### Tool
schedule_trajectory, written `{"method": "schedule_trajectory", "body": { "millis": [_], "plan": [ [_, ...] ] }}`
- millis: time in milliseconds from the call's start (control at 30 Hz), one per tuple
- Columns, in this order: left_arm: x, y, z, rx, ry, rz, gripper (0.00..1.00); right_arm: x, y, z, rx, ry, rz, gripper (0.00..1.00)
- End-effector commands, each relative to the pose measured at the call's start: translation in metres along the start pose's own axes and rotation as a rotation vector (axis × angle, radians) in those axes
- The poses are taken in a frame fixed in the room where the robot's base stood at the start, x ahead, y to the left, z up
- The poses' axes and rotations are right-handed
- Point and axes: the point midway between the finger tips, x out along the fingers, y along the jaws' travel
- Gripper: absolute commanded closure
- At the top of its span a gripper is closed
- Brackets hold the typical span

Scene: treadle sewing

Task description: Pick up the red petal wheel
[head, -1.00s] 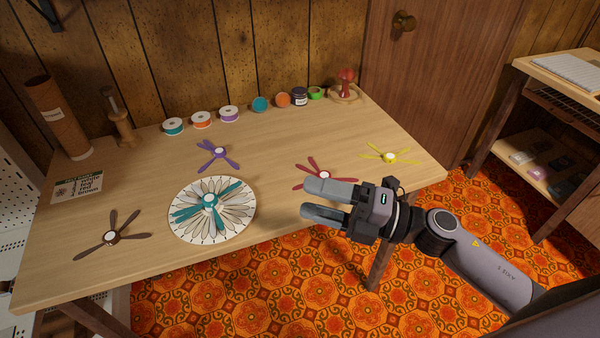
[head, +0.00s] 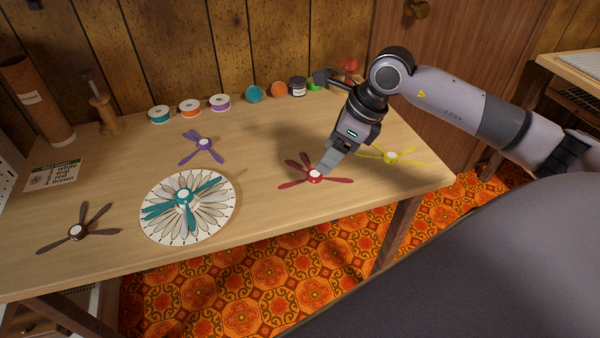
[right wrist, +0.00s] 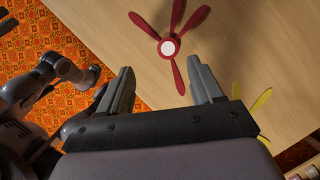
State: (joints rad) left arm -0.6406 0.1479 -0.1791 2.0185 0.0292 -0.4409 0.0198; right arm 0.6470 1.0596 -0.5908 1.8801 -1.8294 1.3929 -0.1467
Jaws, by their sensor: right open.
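The red petal wheel (head: 315,174) lies flat on the wooden table near its front right part, with a white round hub. In the right wrist view the red petal wheel (right wrist: 169,47) lies beyond the fingertips, between their lines. My right gripper (head: 326,168) points down from above and slightly right of the wheel in the head view. How far the fingertips are above the table is hard to tell. My left gripper is not in view.
A yellow petal wheel (head: 391,157) lies close on the right. A purple wheel (head: 204,143), a brown wheel (head: 76,231) and a round patterned disc (head: 160,232) bearing a teal wheel (head: 185,196) lie to the left. Spools and jars (head: 298,86) line the back.

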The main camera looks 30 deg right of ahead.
Motion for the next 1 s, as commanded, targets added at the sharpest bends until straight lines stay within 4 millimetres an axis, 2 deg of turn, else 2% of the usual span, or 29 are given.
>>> {"method": "schedule_trajectory", "body": {
  "millis": [167,600,900,933,1000],
  "plan": [
    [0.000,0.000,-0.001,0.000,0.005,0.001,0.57,0.003,-0.009,-0.005,-0.006,0.026,-0.036,0.34],
    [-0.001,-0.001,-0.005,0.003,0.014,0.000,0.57,0.061,-0.011,-0.004,-0.005,0.025,-0.033,0.34],
    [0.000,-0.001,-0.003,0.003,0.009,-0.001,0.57,0.067,-0.011,-0.004,-0.007,0.023,-0.035,0.34],
    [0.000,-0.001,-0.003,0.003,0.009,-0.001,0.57,0.067,-0.011,-0.004,-0.007,0.023,-0.034,0.38],
    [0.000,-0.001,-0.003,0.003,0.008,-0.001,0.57,0.067,-0.011,-0.004,-0.007,0.023,-0.034,0.60]
  ]
}}
